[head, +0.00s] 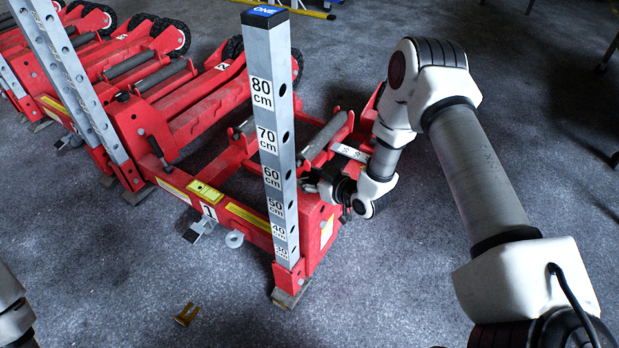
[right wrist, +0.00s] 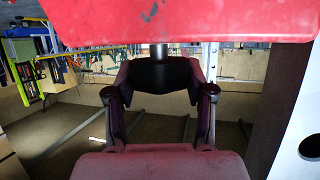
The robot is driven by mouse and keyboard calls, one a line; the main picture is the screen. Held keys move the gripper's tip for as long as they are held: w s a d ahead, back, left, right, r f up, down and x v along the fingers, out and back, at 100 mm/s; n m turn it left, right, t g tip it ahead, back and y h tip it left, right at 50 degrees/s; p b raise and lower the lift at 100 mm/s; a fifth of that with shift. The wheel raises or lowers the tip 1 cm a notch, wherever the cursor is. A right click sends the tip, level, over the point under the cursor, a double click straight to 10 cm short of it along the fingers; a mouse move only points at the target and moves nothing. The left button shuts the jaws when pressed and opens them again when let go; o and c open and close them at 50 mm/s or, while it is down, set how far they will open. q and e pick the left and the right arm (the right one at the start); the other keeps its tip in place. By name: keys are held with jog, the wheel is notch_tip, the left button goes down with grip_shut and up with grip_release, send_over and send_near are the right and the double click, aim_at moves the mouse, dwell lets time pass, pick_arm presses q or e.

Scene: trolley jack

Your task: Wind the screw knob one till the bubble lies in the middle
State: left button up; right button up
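The grey post marked ONE (head: 276,150) stands upright at the front corner of the red trolley jack (head: 175,175). My right gripper reaches in low behind the post in the head view, its fingers mostly hidden there. In the right wrist view my right gripper (right wrist: 161,82) has its fingers on both sides of a dark screw knob (right wrist: 160,76), seemingly touching it. The knob hangs on a short stem under a red beam (right wrist: 185,22). A yellow block (head: 207,193), perhaps the level, sits on the front crossbar; any bubble is too small to make out. My left gripper is out of view.
More red jack frames with rollers and wheels fill the upper left. A second grey post (head: 75,85) stands there. A small brass-coloured piece (head: 186,314) lies on the floor in front.

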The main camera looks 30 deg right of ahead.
jog(key=shift+a+m+h+p, duration=0.1)
jog(key=shift+m+h+p, duration=0.2)
jog(key=shift+m+h, duration=1.6)
jog(key=shift+h, duration=0.5)
jog(key=o, duration=1.2)
jog(key=shift+c, duration=0.2)
